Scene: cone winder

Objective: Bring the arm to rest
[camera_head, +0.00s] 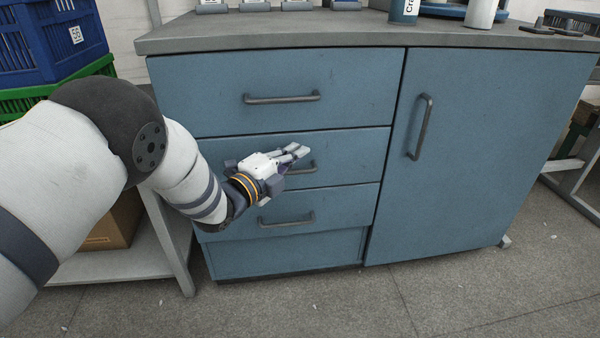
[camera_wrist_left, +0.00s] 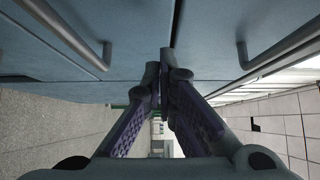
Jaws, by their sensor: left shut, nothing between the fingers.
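My left arm (camera_head: 188,170) comes in from the left in the head view and reaches in front of the blue cabinet (camera_head: 300,253). My left gripper (camera_head: 303,150) is at the height of the second drawer (camera_head: 345,150), over part of that drawer's handle (camera_head: 302,169). I cannot tell from the head view how far it is from the drawer front. In the left wrist view the fingertips (camera_wrist_left: 166,66) are together with nothing between them. My right gripper is not in view.
The upper drawer handle (camera_head: 282,98), third drawer handle (camera_head: 286,221) and door handle (camera_head: 420,127) stick out from the cabinet. Its worktop (camera_head: 340,30) carries several items at the back. Blue and green crates (camera_head: 50,40) stand at left. The floor (camera_head: 470,290) in front is clear.

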